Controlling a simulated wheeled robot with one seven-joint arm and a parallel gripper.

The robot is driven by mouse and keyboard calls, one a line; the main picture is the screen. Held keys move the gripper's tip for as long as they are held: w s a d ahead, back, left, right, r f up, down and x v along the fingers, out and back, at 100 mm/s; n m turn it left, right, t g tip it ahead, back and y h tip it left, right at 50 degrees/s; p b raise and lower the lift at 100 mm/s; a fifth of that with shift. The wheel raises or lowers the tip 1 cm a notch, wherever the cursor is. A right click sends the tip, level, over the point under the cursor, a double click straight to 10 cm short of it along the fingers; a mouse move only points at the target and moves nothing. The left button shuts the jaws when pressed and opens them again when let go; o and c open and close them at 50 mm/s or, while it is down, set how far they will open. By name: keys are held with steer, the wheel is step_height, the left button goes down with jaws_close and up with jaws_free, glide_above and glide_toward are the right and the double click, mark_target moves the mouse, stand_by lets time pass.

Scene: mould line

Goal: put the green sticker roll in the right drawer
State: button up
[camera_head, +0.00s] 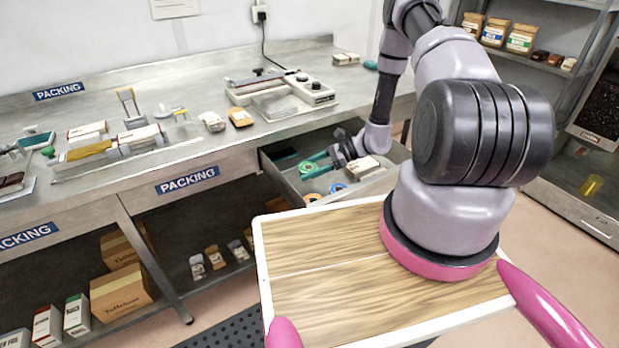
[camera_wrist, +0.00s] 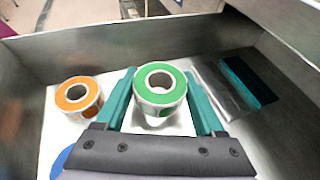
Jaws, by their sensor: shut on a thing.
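The green sticker roll (camera_head: 306,167) is within the walls of the pulled-out drawer (camera_head: 272,176) under the bench. My gripper (camera_head: 317,163) reaches into this drawer from the right. In the wrist view, its two teal fingers (camera_wrist: 158,92) are closed on opposite sides of the green roll (camera_wrist: 160,76). The roll's open core faces up. I cannot tell whether it touches the drawer floor. An orange roll (camera_wrist: 78,94) lies just left of the fingers. It also shows in the head view (camera_head: 312,198).
A blue roll (camera_head: 337,187) and a pale box (camera_head: 362,168) are also in the drawer. A metal piece with a teal strip (camera_wrist: 247,82) lies right of the fingers. The drawer walls stand close around. The bench top (camera_head: 215,150) above holds a sealing machine (camera_head: 283,88) and small packets.

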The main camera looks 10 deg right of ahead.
mark_target(308, 184)
steer(key=shift+f, duration=1.95)
steer(key=o, duration=1.3)
steer(key=shift+f, duration=0.15)
